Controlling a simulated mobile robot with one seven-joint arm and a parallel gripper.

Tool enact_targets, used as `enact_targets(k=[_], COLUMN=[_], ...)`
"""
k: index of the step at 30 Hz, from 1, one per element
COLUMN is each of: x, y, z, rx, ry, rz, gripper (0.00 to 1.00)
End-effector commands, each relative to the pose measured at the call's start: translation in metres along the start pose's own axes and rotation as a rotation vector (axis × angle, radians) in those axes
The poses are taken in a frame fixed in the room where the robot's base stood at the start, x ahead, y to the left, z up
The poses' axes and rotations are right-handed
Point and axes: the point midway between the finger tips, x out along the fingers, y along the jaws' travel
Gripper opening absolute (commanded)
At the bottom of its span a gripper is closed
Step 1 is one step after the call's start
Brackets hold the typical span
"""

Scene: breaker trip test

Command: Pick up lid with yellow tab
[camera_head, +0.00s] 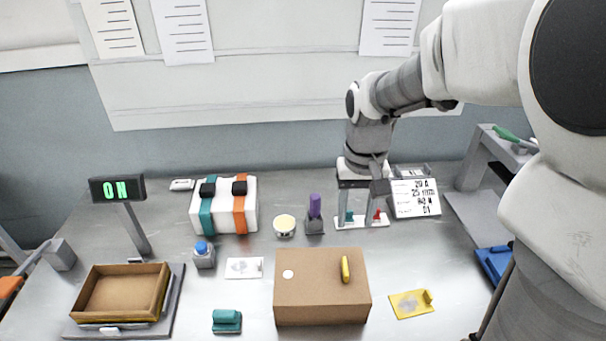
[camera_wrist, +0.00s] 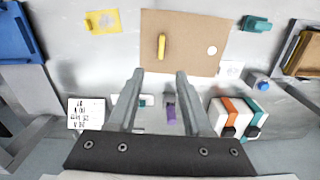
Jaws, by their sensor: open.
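A brown cardboard lid (camera_head: 308,290) lies flat at the front middle of the bench, with a raised yellow tab (camera_head: 345,269) right of its centre and a white dot on its left. In the wrist view the lid (camera_wrist: 190,55) is ahead of the fingertips, with the yellow tab (camera_wrist: 161,46) nearly in line with the gap between them. What is under the lid is hidden. My gripper (camera_head: 360,218) is open and empty, pointing down behind the lid, over a white base with small teal and red levers. Its two fingers also show in the wrist view (camera_wrist: 159,75).
A purple-handled piece (camera_head: 315,208) and a round cup (camera_head: 285,226) stand behind the lid. A yellow plate (camera_head: 411,304) lies right of it, a teal block (camera_head: 227,320) left. An open cardboard tray (camera_head: 86,293) is far left. A strapped white box (camera_head: 222,218) stands behind.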

Motion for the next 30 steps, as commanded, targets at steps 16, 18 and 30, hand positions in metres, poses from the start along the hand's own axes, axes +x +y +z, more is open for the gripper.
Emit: enact_targets(k=[16, 18, 30], x=[0.103, 0.106, 0.154], y=[0.000, 0.000, -0.003], z=[0.001, 0.000, -0.002], rx=[-0.001, -0.001, -0.002], ry=[-0.002, -0.001, -0.003], rz=[0.000, 0.000, 0.000], gripper=[0.50, 0.50, 0.50])
